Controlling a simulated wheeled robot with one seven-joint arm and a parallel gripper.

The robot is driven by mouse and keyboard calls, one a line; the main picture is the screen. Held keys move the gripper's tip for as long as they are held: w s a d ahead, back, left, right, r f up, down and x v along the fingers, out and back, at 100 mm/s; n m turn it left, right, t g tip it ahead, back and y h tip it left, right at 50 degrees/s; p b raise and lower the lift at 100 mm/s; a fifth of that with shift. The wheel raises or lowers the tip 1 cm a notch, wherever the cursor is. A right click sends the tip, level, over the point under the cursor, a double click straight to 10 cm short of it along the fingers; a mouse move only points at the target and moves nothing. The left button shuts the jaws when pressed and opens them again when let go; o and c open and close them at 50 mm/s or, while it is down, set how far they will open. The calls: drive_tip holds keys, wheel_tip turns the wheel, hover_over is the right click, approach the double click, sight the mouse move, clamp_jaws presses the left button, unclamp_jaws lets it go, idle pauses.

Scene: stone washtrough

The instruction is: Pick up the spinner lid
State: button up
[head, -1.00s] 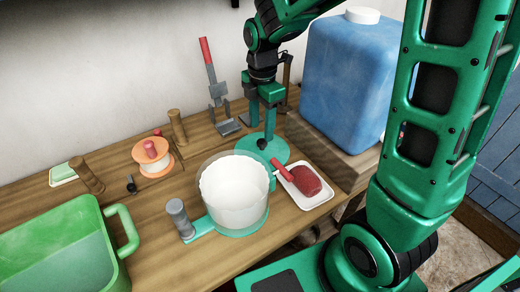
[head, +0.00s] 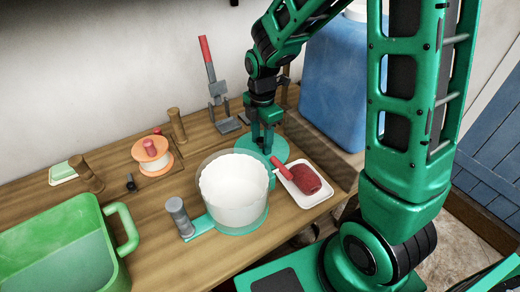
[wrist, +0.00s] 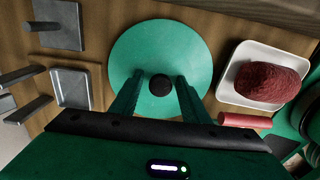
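The spinner lid (head: 279,149) is a flat teal disc with a small dark knob at its centre, lying on the wooden bench behind the spinner bowl. It fills the middle of the wrist view (wrist: 188,45), where the knob (wrist: 160,85) stands out. My gripper (head: 263,148) is low over the lid, pointing down. In the wrist view its two fingers (wrist: 161,77) stand on either side of the knob, with a visible gap on each side. It is open and holds nothing. The spinner bowl (head: 235,195) is clear with a white inside and a teal base.
A grey metal stand with a red handle (head: 207,52) is behind. A blue container (head: 335,85) is at the back right. A green tub (head: 65,240) and an orange spool (head: 152,155) are left.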

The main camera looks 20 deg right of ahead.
drive_tip(key=c, duration=0.8)
drive_tip(key=shift+c, duration=0.2)
drive_tip(key=shift+r, duration=0.1)
